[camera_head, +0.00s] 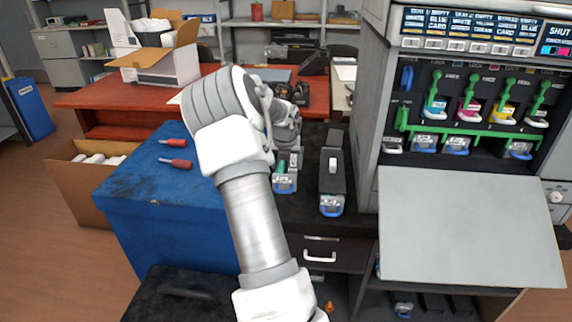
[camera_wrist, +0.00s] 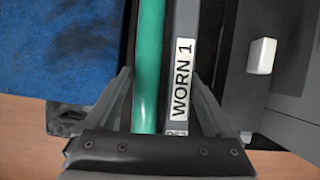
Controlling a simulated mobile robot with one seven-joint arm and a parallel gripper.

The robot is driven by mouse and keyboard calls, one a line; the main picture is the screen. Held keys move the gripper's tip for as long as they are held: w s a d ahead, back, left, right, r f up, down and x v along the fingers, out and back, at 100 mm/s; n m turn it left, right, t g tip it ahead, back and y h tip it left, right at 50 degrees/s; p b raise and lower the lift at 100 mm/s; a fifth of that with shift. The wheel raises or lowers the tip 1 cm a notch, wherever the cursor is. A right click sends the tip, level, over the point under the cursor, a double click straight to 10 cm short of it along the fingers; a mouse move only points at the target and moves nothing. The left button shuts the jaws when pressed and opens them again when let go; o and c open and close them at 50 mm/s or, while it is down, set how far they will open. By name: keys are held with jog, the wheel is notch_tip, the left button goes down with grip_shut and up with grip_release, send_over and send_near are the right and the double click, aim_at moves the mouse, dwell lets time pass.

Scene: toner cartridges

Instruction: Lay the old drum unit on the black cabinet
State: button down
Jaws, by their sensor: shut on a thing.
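My gripper (camera_wrist: 162,78) is shut on the old drum unit (camera_wrist: 181,60), a long grey unit with a green roller and a "WORN 1" label. The fingers stand on either side of it. In the head view the drum unit (camera_head: 285,184) shows its blue handle end and a bit of green below my wrist; my arm hides the rest. It is over the left part of the black cabinet top (camera_head: 308,212); whether it touches the top I cannot tell. A second dark unit (camera_head: 332,180) with a white grip and blue handle lies to its right on the cabinet.
A blue cabinet (camera_head: 160,215) with two red-handled tools (camera_head: 176,163) stands left of the black cabinet. The open printer (camera_head: 470,110) with coloured cartridges and a lowered grey door (camera_head: 470,225) stands right. A red desk (camera_head: 110,97) is behind.

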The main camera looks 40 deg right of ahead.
jog(key=shift+f+b, duration=2.75)
jog(key=shift+b, duration=0.05)
jog(key=shift+f, duration=0.4)
jog(key=shift+c, duration=0.2)
grip_release()
jog(key=shift+o, duration=0.2)
jog(key=shift+a+f, duration=0.1)
jog(key=p+v, duration=0.6)
jog(key=v, duration=1.1)
jog(key=shift+s+r, duration=0.15)
jog(key=shift+r, duration=0.1)
